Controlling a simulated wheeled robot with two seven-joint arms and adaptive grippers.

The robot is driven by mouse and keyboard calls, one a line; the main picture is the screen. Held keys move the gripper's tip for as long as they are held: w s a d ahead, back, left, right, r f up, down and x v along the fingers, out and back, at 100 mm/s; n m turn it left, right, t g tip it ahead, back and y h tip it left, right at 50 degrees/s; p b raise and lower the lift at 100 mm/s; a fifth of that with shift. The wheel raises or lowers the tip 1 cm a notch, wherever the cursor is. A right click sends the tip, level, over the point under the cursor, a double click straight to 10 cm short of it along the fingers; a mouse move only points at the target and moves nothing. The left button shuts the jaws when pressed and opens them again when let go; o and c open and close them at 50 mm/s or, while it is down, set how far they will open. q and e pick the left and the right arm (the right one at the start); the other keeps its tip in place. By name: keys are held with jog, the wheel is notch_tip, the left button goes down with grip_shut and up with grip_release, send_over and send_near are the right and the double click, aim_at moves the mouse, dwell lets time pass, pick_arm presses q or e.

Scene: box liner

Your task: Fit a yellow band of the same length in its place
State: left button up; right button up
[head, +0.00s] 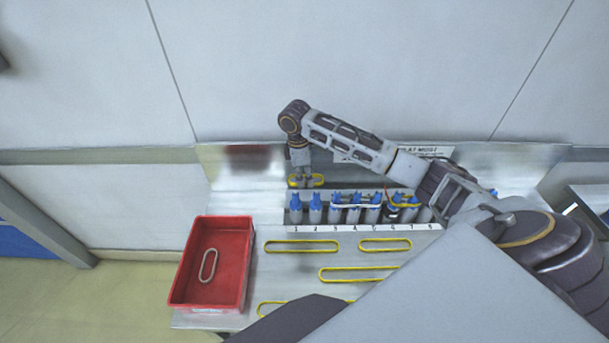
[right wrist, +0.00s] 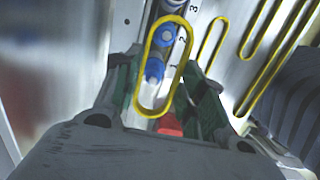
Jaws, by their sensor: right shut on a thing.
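My right gripper (head: 303,175) is shut on a short yellow band (head: 318,181) and holds it just behind the left end of the bottle row. In the right wrist view the fingers (right wrist: 165,95) grip the sides of the upright-looking yellow band (right wrist: 138,85). Blue-topped bottles (head: 315,211) stand in a row behind numbers 1 to 8. Bottles 1 and 2 have no visible band around them. Pale or yellow bands (head: 357,206) loop around bottles further right. The blue tops of bottle 1 (right wrist: 155,70) and bottle 2 show behind the held band. My left gripper is out of view.
A red bin (head: 176,300) at the left holds a pale band (head: 208,265). Several yellow bands of different lengths lie on the metal table (head: 235,322), including a long one (head: 302,240) and a shorter one (head: 385,239). My right arm covers the row's right end.

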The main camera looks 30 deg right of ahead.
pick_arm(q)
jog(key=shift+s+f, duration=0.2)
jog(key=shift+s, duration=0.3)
pick_arm(e)
notch_tip(320, 180, down, 9)
dwell(1.9)
jog(key=shift+f, duration=0.15)
jog(key=o, duration=0.9)
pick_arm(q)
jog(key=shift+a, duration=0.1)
pick_arm(e)
jog(key=shift+w+a+r, duration=0.1)
jog(key=shift+a+r, duration=0.1)
jog(key=shift+r, duration=1.8)
jog(key=shift+w+a+r, duration=0.1)
jog(key=shift+a+r, duration=0.15)
jog(key=shift+r, duration=1.7)
jog(key=shift+w+a+r, duration=0.1)
jog(key=shift+a+r, duration=0.1)
jog(key=shift+r, duration=1.8)
